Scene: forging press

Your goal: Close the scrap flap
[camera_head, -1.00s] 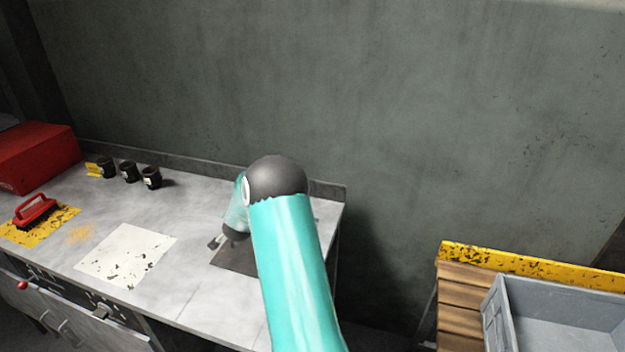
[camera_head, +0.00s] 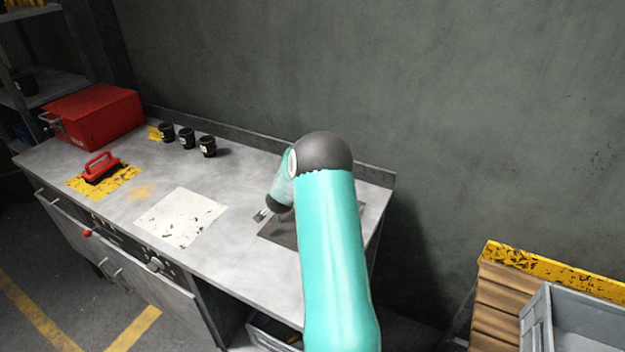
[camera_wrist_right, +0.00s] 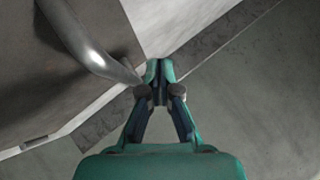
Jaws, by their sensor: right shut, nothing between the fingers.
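In the head view a dark square area (camera_head: 281,234) lies in the right part of the bench top, partly hidden by my right arm. It may be the scrap flap or its opening; I cannot tell which. My right gripper (camera_head: 262,214) is at its far left corner, seen small. In the right wrist view my right gripper (camera_wrist_right: 158,78) is shut with nothing between the fingertips. A curved grey metal bar (camera_wrist_right: 88,48) runs beside the fingertips, over a dark panel (camera_wrist_right: 35,80) with a pale edge. Whether they touch the bar is unclear. My left gripper is out of view.
The grey bench (camera_head: 235,180) carries a red toolbox (camera_head: 95,118), a red brush (camera_head: 100,167), several black cups (camera_head: 187,138) and a pale sheet (camera_head: 181,217). A wall stands behind. A grey crate (camera_head: 580,318) rests on wooden planks at right.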

